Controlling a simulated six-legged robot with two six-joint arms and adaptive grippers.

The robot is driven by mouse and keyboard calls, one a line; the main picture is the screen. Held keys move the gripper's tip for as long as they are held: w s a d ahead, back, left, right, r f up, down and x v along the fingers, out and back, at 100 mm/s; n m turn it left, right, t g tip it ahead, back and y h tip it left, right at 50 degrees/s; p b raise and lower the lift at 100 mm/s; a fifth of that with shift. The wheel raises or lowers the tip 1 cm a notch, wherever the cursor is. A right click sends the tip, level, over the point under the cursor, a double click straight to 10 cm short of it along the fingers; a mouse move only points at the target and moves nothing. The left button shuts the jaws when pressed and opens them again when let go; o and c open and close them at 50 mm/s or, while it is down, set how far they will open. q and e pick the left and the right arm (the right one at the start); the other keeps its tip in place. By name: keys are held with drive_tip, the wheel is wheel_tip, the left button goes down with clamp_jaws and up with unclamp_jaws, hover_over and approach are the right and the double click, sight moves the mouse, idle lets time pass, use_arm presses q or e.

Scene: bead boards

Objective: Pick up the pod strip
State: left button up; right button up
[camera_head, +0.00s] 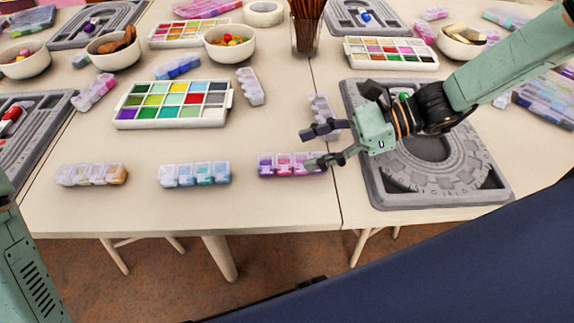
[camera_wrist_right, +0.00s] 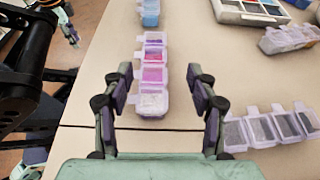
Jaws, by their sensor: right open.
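A pod strip with pink and purple pods (camera_head: 283,164) lies near the front edge of the table, left of the seam. In the right wrist view the same strip (camera_wrist_right: 153,74) lies lengthwise ahead of my palm, its near end between the finger lines. My right gripper (camera_head: 308,149) is open and empty at the strip's right end; its fingers (camera_wrist_right: 161,84) stand apart on both sides. I cannot tell whether they touch it. A blue pod strip (camera_head: 195,174) and a clear and orange one (camera_head: 92,174) lie further left. My left arm shows at the lower left, its fingers out of the head view.
A grey bead board (camera_head: 490,190) lies right of the seam, under my right arm. A grey-lidded strip (camera_head: 320,107) lies just behind my right gripper. A color tray (camera_head: 118,118) and bowls stand further back. The front table between the strips is clear.

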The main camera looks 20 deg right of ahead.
sight(298, 160)
drive_tip(key=shift+s+a+f+b, duration=0.25)
drive_tip(key=shift+a+b, duration=0.1)
drive_tip(key=shift+b, duration=0.2)
drive_tip(key=shift+b+x, duration=0.4)
drive_tip(key=shift+x, duration=0.5)
drive_tip(key=shift+a+f+b, duration=0.4)
drive_tip(key=shift+a+b, duration=0.25)
drive_tip(key=shift+b, duration=0.15)
drive_tip(key=shift+b+x, duration=0.9)
drive_tip(key=shift+x, duration=0.65)
drive_tip(key=shift+r, duration=0.2)
drive_tip(key=shift+c, duration=0.2)
